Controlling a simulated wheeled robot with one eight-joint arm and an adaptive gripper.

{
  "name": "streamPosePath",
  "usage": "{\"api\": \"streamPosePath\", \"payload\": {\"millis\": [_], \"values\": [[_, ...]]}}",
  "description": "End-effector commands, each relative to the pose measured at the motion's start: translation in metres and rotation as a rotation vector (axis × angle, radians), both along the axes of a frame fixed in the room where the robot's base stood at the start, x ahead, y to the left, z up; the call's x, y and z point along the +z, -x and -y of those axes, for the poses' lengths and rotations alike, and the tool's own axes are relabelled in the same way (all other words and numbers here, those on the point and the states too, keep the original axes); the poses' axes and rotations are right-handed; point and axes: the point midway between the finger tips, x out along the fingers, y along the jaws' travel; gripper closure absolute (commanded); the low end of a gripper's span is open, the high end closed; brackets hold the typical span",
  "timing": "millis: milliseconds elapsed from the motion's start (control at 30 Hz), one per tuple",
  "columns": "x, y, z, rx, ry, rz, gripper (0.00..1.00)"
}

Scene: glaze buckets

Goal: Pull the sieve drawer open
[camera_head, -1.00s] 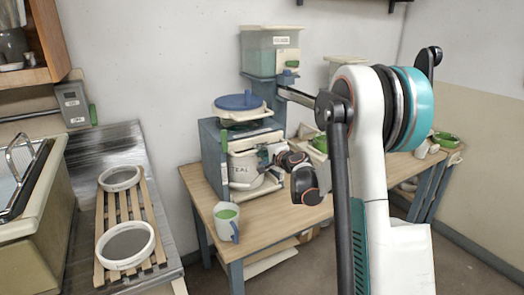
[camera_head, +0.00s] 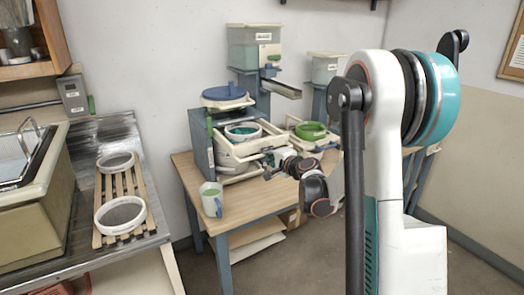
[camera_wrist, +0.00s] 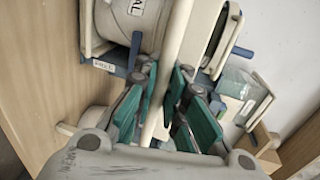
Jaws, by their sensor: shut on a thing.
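The sieve drawer (camera_head: 231,150) is a cream frame in the blue-grey stand (camera_head: 201,140). It stands pulled out toward me, and a round sieve with a teal inside (camera_head: 243,131) shows in it. My gripper (camera_head: 271,170) is at the drawer's front. In the wrist view, its teal finger pads (camera_wrist: 166,88) are closed around a long cream bar (camera_wrist: 181,35), which looks like the drawer's handle. A white bucket (camera_wrist: 130,22) with a partly hidden label shows beside the bar. My fingers and wrist hide part of the drawer front.
A mug (camera_head: 211,199) is at the wooden table's (camera_head: 250,205) left front edge. Two sieves (camera_head: 119,214) lie on a slatted rack at left. A green bowl (camera_head: 311,130) sits to the right of the drawer.

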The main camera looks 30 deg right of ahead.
Motion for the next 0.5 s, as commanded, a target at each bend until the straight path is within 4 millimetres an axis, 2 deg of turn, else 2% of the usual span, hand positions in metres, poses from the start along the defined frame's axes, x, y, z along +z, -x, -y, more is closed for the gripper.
{"api": "streamPosePath", "payload": {"millis": [33, 200, 500], "values": [[0.001, 0.008, 0.001, -0.002, -0.002, 0.001, 1.00], [0.001, 0.025, 0.001, -0.001, -0.001, 0.001, 1.00], [0.001, 0.032, 0.001, -0.001, -0.002, 0.001, 1.00]]}}
